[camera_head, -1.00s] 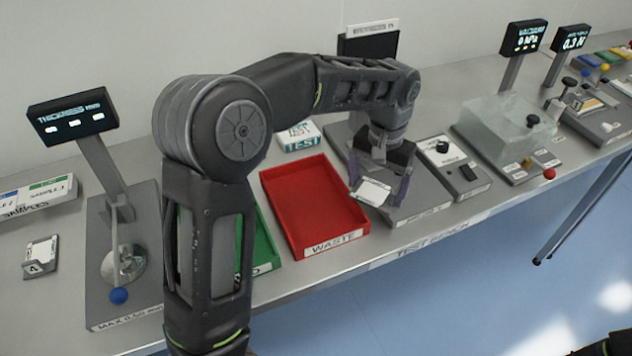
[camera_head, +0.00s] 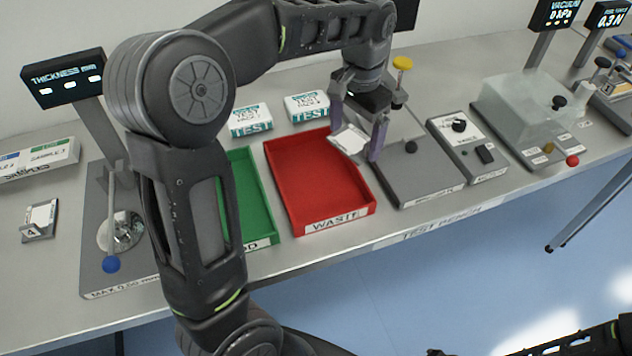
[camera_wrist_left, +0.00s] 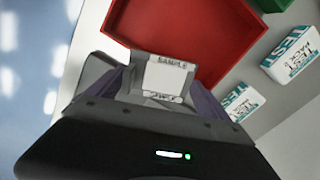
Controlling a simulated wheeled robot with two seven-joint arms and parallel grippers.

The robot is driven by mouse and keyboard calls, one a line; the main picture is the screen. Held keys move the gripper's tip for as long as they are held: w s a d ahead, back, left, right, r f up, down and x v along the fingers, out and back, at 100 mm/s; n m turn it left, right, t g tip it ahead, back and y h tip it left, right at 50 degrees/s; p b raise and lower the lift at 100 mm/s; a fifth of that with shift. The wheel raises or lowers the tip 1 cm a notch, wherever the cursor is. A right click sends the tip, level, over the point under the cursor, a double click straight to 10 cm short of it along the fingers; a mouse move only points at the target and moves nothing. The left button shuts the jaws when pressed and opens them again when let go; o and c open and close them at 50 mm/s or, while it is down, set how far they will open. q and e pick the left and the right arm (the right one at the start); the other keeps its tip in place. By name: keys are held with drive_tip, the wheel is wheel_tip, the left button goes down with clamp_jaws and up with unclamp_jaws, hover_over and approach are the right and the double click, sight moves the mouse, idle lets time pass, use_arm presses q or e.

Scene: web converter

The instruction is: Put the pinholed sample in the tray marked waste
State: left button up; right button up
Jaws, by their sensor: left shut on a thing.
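My left gripper (camera_head: 358,134) is shut on a white sample (camera_head: 350,141) with printed labels. It holds the sample above the right side of the red tray marked WASTE (camera_head: 340,222), near the grey weighing-type device. In the left wrist view the sample (camera_wrist_left: 165,78) sits between the fingers, with the red tray (camera_wrist_left: 232,14) just beyond it. The red tray is empty in what shows. Pinholes on the sample are too small to see. My right gripper is not clearly in view; only dark parts of my body show at the lower right.
A green tray (camera_head: 262,238) stands left of the red one, partly behind my arm. Two TEST packs (camera_head: 251,119) (camera_head: 307,106) stand behind the trays. A grey device (camera_head: 420,190) with a yellow-knobbed post is right of the red tray. A thickness gauge (camera_head: 64,78) is at left.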

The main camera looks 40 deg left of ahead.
use_arm(q)
drive_tip(key=s+a+r+m+b, duration=0.1)
drive_tip(key=s+a+r+m, duration=0.1)
drive_tip(key=s+a+m, duration=0.2)
drive_tip(key=s+a, duration=0.3)
drive_tip(key=a, duration=0.1)
drive_tip(key=shift+s+a+r+b, duration=0.35)
drive_tip(key=shift+a+b, duration=0.05)
hover_over(298, 173)
wheel_tip(298, 173, down, 6)
drive_tip(key=shift+r+b, duration=0.15)
drive_tip(key=shift+b, duration=0.2)
drive_tip(key=shift+f, duration=0.3)
drive_tip(key=shift+f, duration=1.9)
